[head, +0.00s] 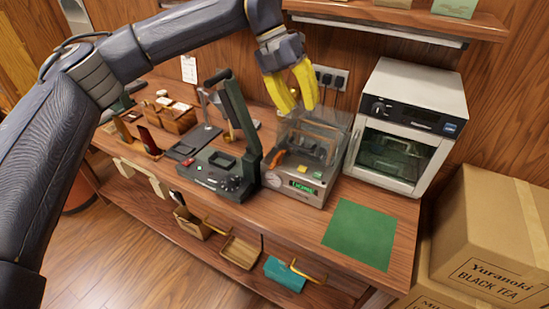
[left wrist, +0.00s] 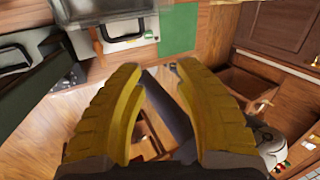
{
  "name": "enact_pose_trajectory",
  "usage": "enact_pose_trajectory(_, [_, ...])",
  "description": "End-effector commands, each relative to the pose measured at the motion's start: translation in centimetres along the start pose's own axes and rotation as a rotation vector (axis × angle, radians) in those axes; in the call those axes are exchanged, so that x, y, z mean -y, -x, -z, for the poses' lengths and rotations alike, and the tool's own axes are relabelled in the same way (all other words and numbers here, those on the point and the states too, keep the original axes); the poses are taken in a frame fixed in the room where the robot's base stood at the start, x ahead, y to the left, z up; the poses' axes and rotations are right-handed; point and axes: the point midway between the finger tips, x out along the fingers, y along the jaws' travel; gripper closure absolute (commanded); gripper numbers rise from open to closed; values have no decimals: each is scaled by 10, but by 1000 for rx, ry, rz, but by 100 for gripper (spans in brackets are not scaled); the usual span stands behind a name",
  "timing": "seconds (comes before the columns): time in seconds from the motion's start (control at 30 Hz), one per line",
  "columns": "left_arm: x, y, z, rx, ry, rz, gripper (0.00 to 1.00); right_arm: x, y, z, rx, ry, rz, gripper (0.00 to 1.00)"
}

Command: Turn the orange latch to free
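The orange latch (head: 277,158) is a small tilted lever at the front left of a grey machine (head: 300,189) with a clear cover (head: 318,122), a round gauge and a lit green display. In the head view my left gripper (head: 299,106), with yellow fingers, hangs above the machine's back left part, apart from the latch. In the left wrist view the fingers (left wrist: 161,68) stand apart with nothing between them, so it is open. My right gripper is in neither view.
A dark press (head: 216,172) with a raised arm stands left of the machine. A white oven (head: 408,123) stands to the right. A green mat (head: 359,233) lies bare at the front right. Boxes (head: 497,230) stand beyond the bench's right end; a shelf (head: 400,20) overhangs the back.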

Motion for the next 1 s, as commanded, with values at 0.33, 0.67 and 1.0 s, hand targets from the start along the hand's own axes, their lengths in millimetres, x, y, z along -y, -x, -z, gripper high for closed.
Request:
enact_pose_trajectory(0.33, [-48, 11, 12, -17, -45, -430, 67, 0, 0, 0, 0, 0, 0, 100])
enact_pose_trajectory(0.67, [-65, -14, 13, -22, -46, -459, 67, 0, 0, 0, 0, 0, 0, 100])
enact_pose_trajectory(1.0, [-92, -70, 13, -20, -46, -457, 67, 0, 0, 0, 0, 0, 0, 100])
